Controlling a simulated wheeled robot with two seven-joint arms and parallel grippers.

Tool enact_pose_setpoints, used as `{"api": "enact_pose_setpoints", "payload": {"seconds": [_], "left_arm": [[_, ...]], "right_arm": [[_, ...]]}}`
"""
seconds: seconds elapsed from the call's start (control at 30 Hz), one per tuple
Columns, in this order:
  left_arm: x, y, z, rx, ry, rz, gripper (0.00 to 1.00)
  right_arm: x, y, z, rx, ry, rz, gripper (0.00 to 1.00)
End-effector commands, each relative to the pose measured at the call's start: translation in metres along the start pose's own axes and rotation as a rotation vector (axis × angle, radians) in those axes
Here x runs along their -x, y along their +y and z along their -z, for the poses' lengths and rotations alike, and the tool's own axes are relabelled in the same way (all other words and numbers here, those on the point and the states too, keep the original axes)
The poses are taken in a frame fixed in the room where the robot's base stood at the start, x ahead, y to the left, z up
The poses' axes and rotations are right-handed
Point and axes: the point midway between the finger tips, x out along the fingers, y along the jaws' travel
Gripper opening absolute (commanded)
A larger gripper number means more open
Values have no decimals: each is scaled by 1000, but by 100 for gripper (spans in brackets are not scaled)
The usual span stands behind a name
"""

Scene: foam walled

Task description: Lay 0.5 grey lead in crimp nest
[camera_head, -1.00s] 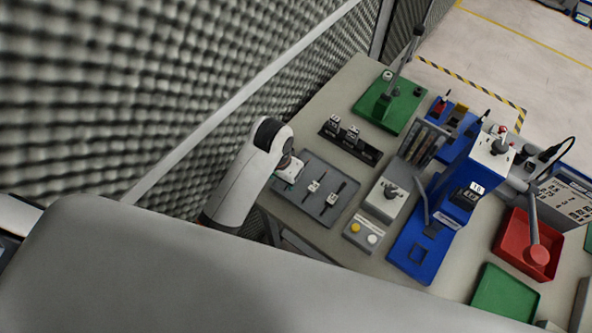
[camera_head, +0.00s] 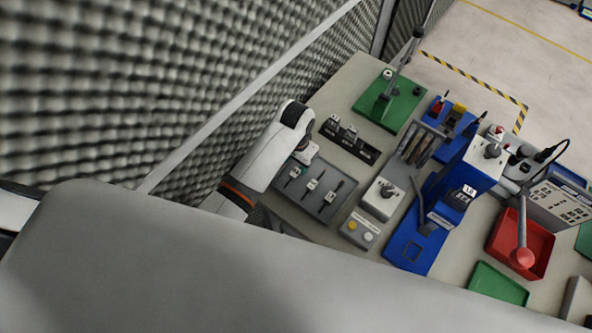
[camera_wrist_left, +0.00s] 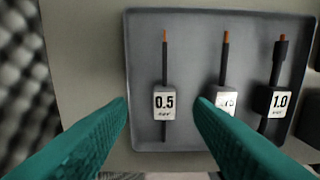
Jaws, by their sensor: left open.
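The 0.5 lead (camera_wrist_left: 164,101) lies in a grey tray (camera_wrist_left: 143,35), dark with an orange tip and a white 0.5 tag. Beside it lie a lead with a partly hidden tag (camera_wrist_left: 224,70) and a 1.0 lead (camera_wrist_left: 278,100). My left gripper (camera_wrist_left: 163,103) is open and empty, its teal fingers on either side of the 0.5 tag in the wrist view, not touching it. In the head view the tray (camera_head: 325,208) is below my left gripper (camera_head: 300,168). The blue press (camera_head: 405,262) stands right of it; I cannot make out the crimp nest. My right gripper is out of view.
A black rack (camera_head: 350,139) lies behind the tray, with a grey block with a knob (camera_head: 383,199) and a button box (camera_head: 360,230) to its right. A green stand (camera_head: 408,100) is at the back, and a red bin (camera_head: 543,245) at right. A foam wall (camera_head: 130,80) rises at left.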

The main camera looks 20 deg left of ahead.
Motion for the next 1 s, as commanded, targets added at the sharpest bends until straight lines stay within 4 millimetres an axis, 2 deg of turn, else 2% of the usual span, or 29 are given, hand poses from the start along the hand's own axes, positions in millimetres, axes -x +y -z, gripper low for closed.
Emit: {"api": "enact_pose_setpoints", "payload": {"seconds": [0.1, 0.3, 0.57, 0.87, 1.0], "left_arm": [[-15, -6, 5, 0, 6, 3, 47], [-37, -5, 4, 0, 3, 1, 47], [-40, -5, 3, 0, 1, 1, 47], [-40, -4, 3, 0, 1, 1, 0], [-39, -4, 3, 0, 1, 1, 0]], "right_arm": [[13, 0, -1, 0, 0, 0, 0], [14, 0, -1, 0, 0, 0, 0], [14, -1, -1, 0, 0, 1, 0], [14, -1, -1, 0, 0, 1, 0], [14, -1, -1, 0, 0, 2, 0]]}}
